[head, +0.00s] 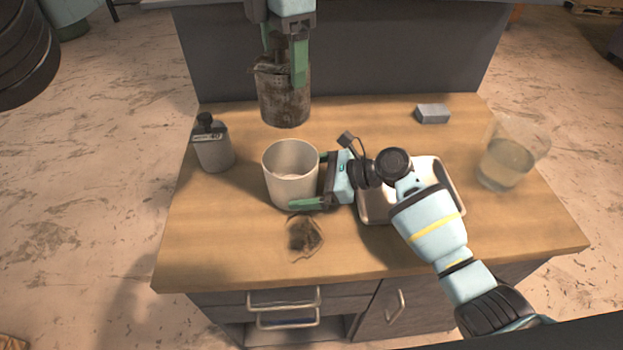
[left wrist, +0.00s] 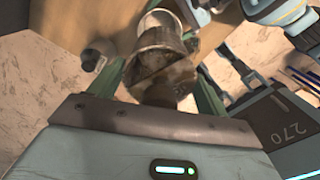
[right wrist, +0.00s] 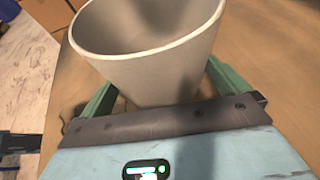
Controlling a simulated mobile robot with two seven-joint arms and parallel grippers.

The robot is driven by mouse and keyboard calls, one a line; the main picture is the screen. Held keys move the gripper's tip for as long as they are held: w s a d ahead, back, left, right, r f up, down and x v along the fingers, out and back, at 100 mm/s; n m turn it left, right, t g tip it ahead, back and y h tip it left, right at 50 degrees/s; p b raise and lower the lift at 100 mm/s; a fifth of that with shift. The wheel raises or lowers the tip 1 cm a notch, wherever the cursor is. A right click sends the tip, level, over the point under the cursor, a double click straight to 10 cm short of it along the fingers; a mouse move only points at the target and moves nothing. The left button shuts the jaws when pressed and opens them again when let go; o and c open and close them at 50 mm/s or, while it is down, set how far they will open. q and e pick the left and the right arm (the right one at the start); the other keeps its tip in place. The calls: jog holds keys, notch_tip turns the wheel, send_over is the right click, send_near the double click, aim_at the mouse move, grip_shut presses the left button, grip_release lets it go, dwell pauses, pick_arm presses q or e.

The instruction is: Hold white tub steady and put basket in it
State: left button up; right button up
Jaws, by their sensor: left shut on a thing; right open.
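The white tub (head: 289,178) stands upright on the wooden bench and looks empty. My right gripper (head: 308,182) is open around it from the right, one finger on each side. The tub also fills the space between the fingers in the right wrist view (right wrist: 150,65). The basket (head: 286,103), a brown, rusty-looking cylinder, is held upright by my left gripper (head: 284,62) behind the tub. In the left wrist view the basket (left wrist: 160,62) sits between the fingers. I cannot tell how far its bottom is above the bench.
A grey bottle (head: 214,150) stands left of the tub. A brown clump (head: 304,238) lies in front of it. A metal tray (head: 454,186) is partly under my right arm. A beaker of liquid (head: 507,160) and a grey block (head: 433,114) are at the right.

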aim_at(288, 123)
jog(key=c, duration=0.7)
pick_arm(q)
jog(key=shift+f, duration=6.5)
pick_arm(e)
jog(key=shift+o, duration=0.2)
pick_arm(q)
jog(key=o, duration=1.6)
notch_tip(288, 123, up, 12)
jog(key=shift+r, duration=0.1)
pick_arm(e)
jog(key=o, duration=0.7)
jog(key=shift+c, duration=0.2)
